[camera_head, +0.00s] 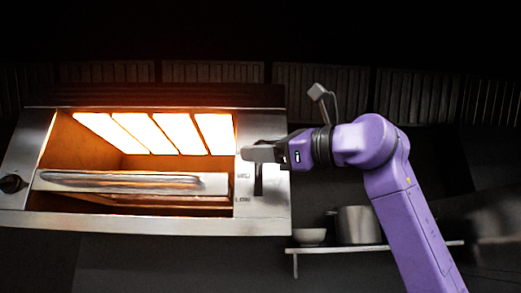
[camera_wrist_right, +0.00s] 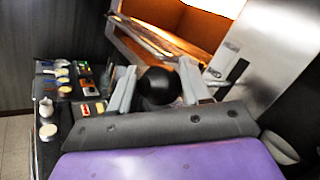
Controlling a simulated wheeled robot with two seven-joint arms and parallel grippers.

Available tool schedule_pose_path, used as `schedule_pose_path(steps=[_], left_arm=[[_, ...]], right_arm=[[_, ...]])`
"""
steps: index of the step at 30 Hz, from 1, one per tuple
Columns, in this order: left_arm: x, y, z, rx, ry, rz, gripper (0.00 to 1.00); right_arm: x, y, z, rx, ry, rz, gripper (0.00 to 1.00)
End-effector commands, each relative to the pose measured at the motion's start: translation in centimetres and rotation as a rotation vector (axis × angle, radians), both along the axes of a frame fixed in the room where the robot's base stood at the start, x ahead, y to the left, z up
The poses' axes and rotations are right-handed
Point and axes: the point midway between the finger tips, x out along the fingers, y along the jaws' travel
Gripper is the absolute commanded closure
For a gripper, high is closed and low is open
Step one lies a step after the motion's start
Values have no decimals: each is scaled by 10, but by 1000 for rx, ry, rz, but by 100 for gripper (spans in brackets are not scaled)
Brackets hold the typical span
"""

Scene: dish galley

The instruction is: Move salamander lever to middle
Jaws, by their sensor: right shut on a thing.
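The salamander (camera_head: 130,225) is a steel grill with a glowing heater across its top. Its right front panel carries a dark vertical slot (camera_head: 258,182), with small labels beside it, the lowest reading LOW. My right gripper (camera_head: 248,153) is at the upper part of this slot, above the visible labels, and hides the lever's knob in the head view. In the right wrist view, the lever's round black knob (camera_wrist_right: 158,88) sits between the two fingers, and the gripper is shut on it. My left gripper is in neither view.
A shelf (camera_head: 380,247) below right holds a bowl (camera_head: 309,237) and a pot (camera_head: 358,225). The wrist view shows a counter with several small items (camera_wrist_right: 62,80).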

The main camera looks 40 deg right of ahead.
Motion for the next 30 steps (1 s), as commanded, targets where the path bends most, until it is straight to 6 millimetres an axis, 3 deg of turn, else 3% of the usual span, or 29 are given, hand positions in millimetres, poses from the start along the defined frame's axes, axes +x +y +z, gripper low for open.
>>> schedule_pose_path(steps=[1,2,3,14,24,30], left_arm=[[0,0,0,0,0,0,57],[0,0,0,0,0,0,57],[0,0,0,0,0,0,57],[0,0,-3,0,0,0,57],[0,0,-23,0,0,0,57],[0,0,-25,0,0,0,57]], right_arm=[[3,0,-2,3,10,0,100],[3,0,-2,3,10,0,46],[3,0,-2,3,10,0,33],[-4,-2,-2,2,1,-1,31],[-72,-27,-16,4,2,-1,31],[-92,-34,-19,1,7,1,31]])
